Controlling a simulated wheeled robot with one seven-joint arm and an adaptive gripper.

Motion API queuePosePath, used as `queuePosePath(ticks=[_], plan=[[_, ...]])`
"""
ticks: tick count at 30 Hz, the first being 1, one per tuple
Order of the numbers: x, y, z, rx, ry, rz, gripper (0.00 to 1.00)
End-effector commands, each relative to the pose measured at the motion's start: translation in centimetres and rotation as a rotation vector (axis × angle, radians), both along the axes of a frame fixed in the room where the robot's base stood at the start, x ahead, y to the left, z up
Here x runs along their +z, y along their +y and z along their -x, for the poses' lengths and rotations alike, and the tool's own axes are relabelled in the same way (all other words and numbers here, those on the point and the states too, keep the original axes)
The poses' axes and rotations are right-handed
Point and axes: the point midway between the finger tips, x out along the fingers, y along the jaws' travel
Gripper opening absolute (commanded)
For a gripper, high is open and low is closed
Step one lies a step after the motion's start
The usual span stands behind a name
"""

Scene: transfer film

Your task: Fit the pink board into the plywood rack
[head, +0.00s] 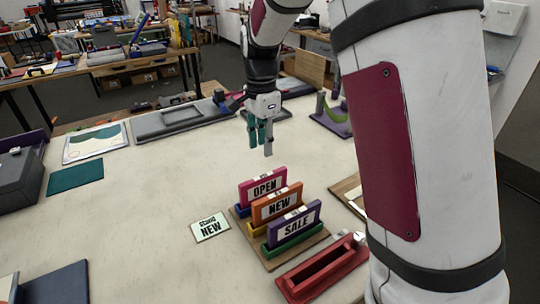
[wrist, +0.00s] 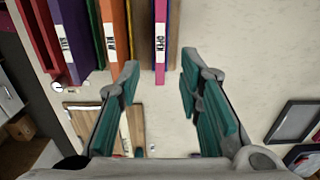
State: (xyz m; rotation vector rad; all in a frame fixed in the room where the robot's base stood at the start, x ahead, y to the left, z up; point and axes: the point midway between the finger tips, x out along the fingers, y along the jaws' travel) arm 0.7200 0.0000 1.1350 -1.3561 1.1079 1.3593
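The pink board (head: 262,187), marked OPEN, stands upright at the far end of the plywood rack (head: 240,213). In the wrist view the pink board (wrist: 160,70) is seen from above as a narrow strip, its near end between the open fingers in the picture. How deep its lower edge sits is hidden. An orange board (head: 277,205) marked NEW and a purple board (head: 294,226) marked SALE stand upright in front of it in the same rack. My gripper (head: 260,150) is open and empty, above and behind the pink board; it also shows in the wrist view (wrist: 160,68).
A small white NEW card (head: 210,226) lies left of the rack. A red slotted holder (head: 322,268) stands in front on the right. A purple stand (head: 335,117) is behind on the right. Open table lies left of the rack.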

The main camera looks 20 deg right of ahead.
Motion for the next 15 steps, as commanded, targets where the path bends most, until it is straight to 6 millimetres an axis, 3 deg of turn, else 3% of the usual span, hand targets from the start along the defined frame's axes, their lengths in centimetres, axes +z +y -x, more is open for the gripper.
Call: queuePosePath(ticks=[5, 9, 15], plan=[[3.1, -0.2, 2.3, 0.112, -0.046, -0.024, 0.33], [6.7, -0.2, 6.3, 0.309, -0.122, -0.037, 0.33], [10.3, -0.2, 12.9, 0.618, -0.234, -0.004, 0.33]])
